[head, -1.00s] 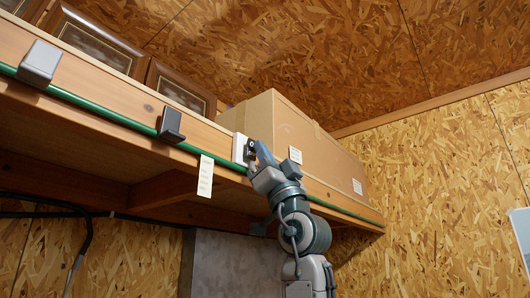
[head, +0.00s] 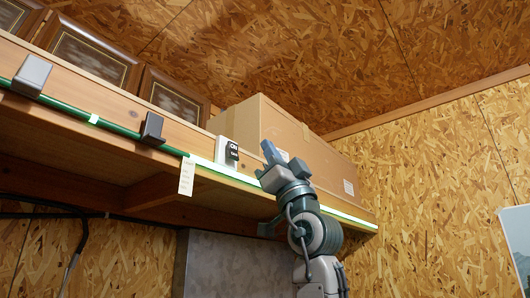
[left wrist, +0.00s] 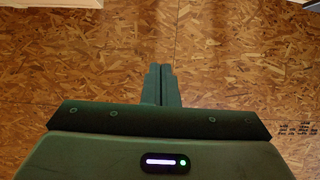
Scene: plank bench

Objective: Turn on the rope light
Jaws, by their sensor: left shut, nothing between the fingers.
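The rope light (head: 345,215) runs along the front edge of the high plank shelf. Its right part glows bright pale green; further left it is mostly darker green. A black rocker switch (head: 232,153) with white lettering, seemingly "ON", sits on a white plate (head: 221,148) on the shelf front. My left gripper (head: 267,151) is shut and empty, to the right of the switch and apart from it in the picture. Its closed fingers also show in the left wrist view (left wrist: 161,84), with only board behind them. My right gripper is out of view.
A paper tag (head: 187,176) hangs below the rope light. A cardboard box (head: 300,141) and dark framed panels (head: 175,97) stand on the shelf. Open air lies right of my arm.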

